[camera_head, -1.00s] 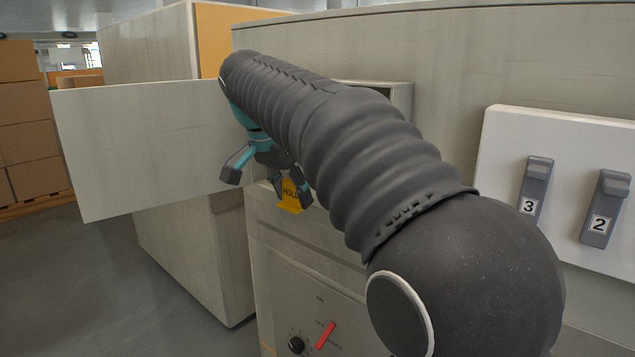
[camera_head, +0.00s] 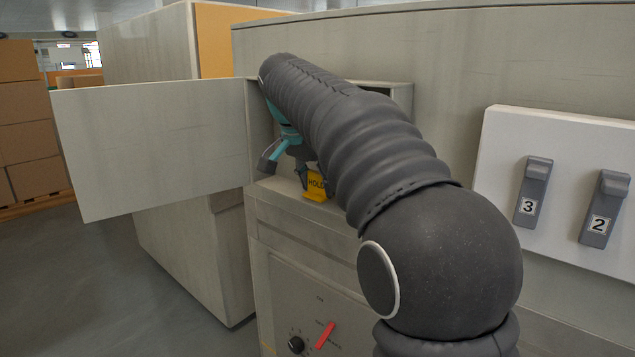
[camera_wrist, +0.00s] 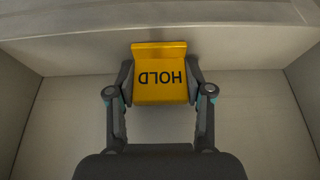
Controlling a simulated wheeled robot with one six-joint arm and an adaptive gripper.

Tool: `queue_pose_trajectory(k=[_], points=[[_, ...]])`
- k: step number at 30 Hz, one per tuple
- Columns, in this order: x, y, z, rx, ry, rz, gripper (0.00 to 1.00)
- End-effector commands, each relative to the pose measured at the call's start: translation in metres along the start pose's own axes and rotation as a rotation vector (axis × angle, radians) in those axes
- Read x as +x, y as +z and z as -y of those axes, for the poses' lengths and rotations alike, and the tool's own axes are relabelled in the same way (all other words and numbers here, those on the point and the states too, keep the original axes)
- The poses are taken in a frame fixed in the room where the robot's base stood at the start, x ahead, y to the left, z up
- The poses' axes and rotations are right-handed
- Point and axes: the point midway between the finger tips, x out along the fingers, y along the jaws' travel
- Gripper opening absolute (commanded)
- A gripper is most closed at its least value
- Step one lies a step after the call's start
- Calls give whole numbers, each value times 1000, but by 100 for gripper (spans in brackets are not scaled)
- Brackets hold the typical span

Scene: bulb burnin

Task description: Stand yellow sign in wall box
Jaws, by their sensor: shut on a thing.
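The yellow sign (camera_wrist: 159,88), marked HOLD, is held between the two fingers of my gripper (camera_wrist: 160,92) in the wrist view, where its lettering appears upside down. In the head view the sign (camera_head: 317,185) shows under my gripper (camera_head: 288,165), at the front of the open wall box (camera_head: 402,95). The wrist view shows pale box walls around the gripper and sign. My arm hides most of the box opening in the head view. Whether the sign touches the box floor I cannot tell.
The box door (camera_head: 150,145) stands swung open to the left. Below is a cabinet with a knob (camera_head: 296,345) and a red lever (camera_head: 325,335). A white panel (camera_head: 560,190) with switches 3 (camera_head: 533,190) and 2 (camera_head: 605,208) is on the right.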

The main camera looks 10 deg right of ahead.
Motion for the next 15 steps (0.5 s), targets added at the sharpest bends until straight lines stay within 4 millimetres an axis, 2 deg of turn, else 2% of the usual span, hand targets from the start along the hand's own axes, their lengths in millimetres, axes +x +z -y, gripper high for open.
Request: queue_pose_trajectory(k=[1, 4, 15], points=[[2, 1, 0, 0, 0, 0, 54], [1, 0, 0, 0, 0, 0, 78], [-2, -1, 0, 0, 0, 0, 78]])
